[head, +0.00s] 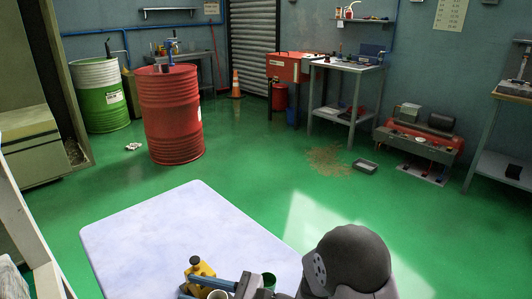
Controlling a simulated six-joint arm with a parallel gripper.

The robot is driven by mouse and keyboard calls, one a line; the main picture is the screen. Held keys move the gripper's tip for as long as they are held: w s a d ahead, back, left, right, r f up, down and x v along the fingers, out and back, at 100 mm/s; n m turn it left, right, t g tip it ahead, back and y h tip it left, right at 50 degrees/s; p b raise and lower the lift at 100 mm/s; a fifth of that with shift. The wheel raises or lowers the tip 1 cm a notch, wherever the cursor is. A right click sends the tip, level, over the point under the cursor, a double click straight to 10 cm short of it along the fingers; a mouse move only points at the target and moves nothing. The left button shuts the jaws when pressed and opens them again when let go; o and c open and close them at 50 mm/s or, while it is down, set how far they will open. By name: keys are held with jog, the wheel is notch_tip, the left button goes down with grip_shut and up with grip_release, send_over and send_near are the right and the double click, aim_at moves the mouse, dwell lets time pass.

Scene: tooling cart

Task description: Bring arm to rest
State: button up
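A dark rounded link of my own arm shows at the bottom edge, right of the middle. I cannot make out my gripper or its fingers in the head view; the lower part of the arm is cut off by the frame. A pale table top (180,233) lies in front of me. I cannot tell what the bar belongs to.
The far and left parts of the table top are bare. Beyond it stand a red drum (170,115), a green-and-white drum (100,95), an orange cone (236,85) and a workbench (345,68). A grey tray (365,166) lies on the green floor.

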jog(key=s+d+f+n+g+h, duration=0.3)
jog(key=s+d+n+g+h, duration=0.15)
jog(key=s, duration=0.35)
jog(key=s+d+f+n+g+h, duration=0.3)
jog(key=s+d+n, duration=0.3)
jog(key=s, duration=0.1)
jog(key=w+d+f+n+t+h, duration=0.15)
jog(key=d+n+h, duration=0.3)
jog(key=d, duration=0.65)
jog(key=d+f+n+t+h, duration=0.15)
jog(key=d+n+h, duration=0.3)
jog(key=d, duration=0.55)
notch_tip(320, 180, up, 28)
jog(key=p, duration=2.6)
jog(key=shift+s+d+f, duration=0.15)
jog(key=shift+d+f, duration=0.05)
jog(key=shift+d, duration=0.15)
